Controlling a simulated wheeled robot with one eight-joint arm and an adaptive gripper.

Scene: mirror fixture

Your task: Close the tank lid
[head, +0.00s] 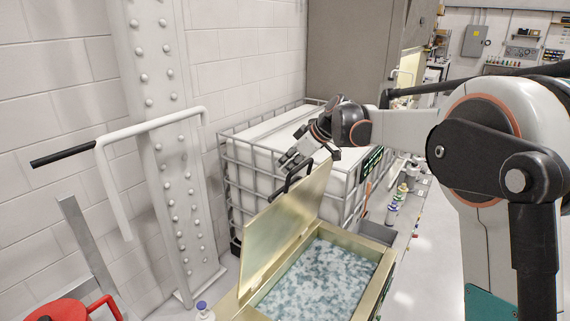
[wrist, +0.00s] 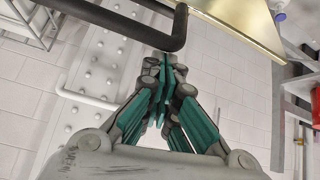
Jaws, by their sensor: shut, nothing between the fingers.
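The brass-coloured tank (head: 368,282) stands low in the head view, its top open over a bluish-white mottled filling (head: 310,280). Its lid (head: 284,220) is raised steeply along the tank's left edge. A black handle (head: 291,178) is near the lid's upper edge. My gripper (head: 287,163) is shut and empty, close to the handle. In the wrist view, the fingertips of my gripper (wrist: 168,68) are together just below the black handle (wrist: 130,32), and the lid (wrist: 240,22) is at upper right. I cannot tell whether the fingers touch the handle.
A caged white container (head: 255,165) stands behind the tank. A riveted column (head: 165,150) and a white bent pipe (head: 150,127) with a black end are at left against the wall. A red object (head: 60,310) is at lower left. Open floor (head: 425,250) lies right.

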